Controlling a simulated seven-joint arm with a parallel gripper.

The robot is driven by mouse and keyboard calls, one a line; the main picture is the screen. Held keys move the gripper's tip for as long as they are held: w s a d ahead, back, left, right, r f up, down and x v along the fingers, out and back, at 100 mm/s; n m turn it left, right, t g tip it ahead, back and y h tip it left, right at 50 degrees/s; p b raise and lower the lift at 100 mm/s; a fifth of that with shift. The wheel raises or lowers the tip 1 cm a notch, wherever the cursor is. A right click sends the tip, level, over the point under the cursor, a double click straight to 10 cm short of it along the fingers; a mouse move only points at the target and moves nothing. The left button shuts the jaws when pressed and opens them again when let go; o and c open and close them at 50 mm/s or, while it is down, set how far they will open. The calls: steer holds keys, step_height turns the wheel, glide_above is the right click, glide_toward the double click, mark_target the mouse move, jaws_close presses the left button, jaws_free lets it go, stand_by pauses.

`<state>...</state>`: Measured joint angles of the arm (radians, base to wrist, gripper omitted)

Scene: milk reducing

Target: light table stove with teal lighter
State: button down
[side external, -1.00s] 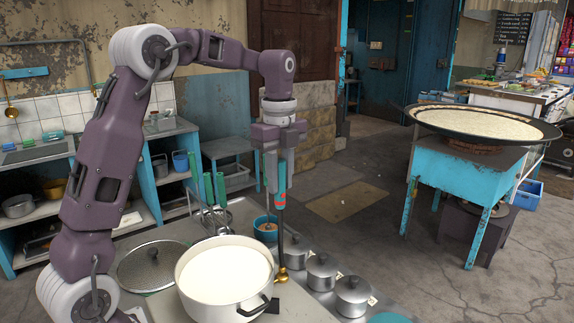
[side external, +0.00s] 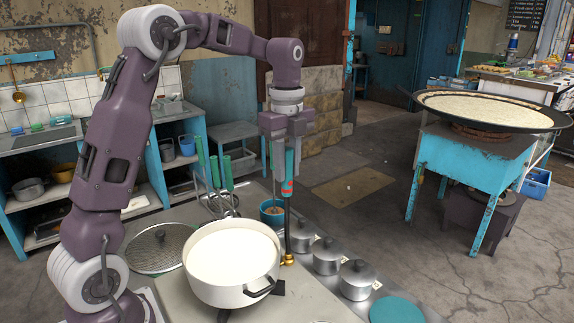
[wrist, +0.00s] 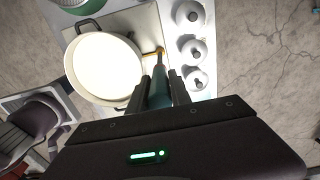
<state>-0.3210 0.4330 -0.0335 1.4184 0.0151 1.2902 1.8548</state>
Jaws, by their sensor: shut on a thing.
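The teal lighter (side external: 289,175) has red marks and a long dark rod pointing down. My gripper (side external: 283,160) is shut around its teal handle and holds it upright, just right of the white pot (side external: 205,280). The rod's lower end is at a small brass piece (side external: 287,260); I cannot tell whether they touch or are one part. In the wrist view the lighter (wrist: 159,80) sits between my fingers, with the brass piece (wrist: 153,52) by the pot's rim. The pot holds white liquid. Dark parts under it (side external: 278,287) may belong to the table stove, mostly hidden. No flame shows.
Several lidded metal pots (side external: 357,278) stand close right of the lighter. A teal disc (side external: 397,310) lies at the front. A round lid (side external: 160,248) is left of the pot. Green-handled utensils (side external: 213,172) and a blue cup (side external: 271,211) are behind it.

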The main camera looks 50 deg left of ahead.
mark_target(287, 149)
steer(key=shift+f, duration=0.25)
stand_by(0.5)
steer(key=shift+r, duration=0.1)
step_height(287, 149, up, 8)
steer(key=shift+f, duration=0.1)
stand_by(0.3)
stand_by(1.0)
